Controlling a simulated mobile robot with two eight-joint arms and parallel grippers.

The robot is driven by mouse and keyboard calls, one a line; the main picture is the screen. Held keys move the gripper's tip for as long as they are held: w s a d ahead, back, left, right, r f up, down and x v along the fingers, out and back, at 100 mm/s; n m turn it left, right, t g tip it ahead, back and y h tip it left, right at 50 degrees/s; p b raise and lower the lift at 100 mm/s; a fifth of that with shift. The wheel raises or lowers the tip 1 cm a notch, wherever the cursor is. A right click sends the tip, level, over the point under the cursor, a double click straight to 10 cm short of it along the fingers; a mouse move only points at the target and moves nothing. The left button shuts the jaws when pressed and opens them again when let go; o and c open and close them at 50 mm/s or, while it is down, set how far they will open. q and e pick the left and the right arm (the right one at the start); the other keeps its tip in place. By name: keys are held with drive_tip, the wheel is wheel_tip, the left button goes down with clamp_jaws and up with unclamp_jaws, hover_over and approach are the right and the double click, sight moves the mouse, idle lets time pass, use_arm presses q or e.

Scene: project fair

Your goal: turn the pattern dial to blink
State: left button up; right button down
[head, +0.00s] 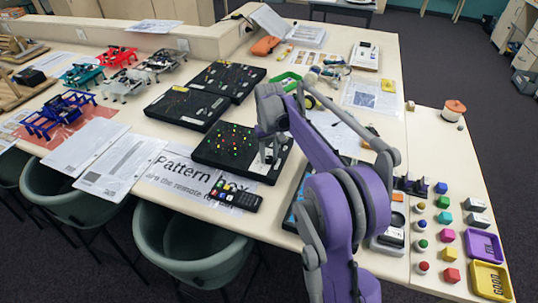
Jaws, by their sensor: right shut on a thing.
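The pattern box (215,152) is a black board with rows of small coloured lights, lying flat on the table behind a printed sign that reads "Pattern". My right gripper (269,158) reaches down onto the right part of this board, its fingers pointing down. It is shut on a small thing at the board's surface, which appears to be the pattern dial. The fingers hide the dial, so its pointer and the blink mark cannot be read. My left gripper is out of view.
A black remote (235,196) lies on the sign (185,178) in front of the board. Two more black boards (188,106) lie behind it. Dark green chairs (190,240) stand at the front edge.

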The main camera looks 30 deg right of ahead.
sight(269, 158)
drive_tip(key=m, duration=0.7)
idle(0.6)
drive_tip(key=c, duration=0.5)
unclamp_jaws()
wheel_tip(269, 158, up, 11)
drive_tip(key=shift+f+p, duration=0.1)
drive_tip(key=shift+p, duration=0.2)
drive_tip(key=shift+a, duration=0.1)
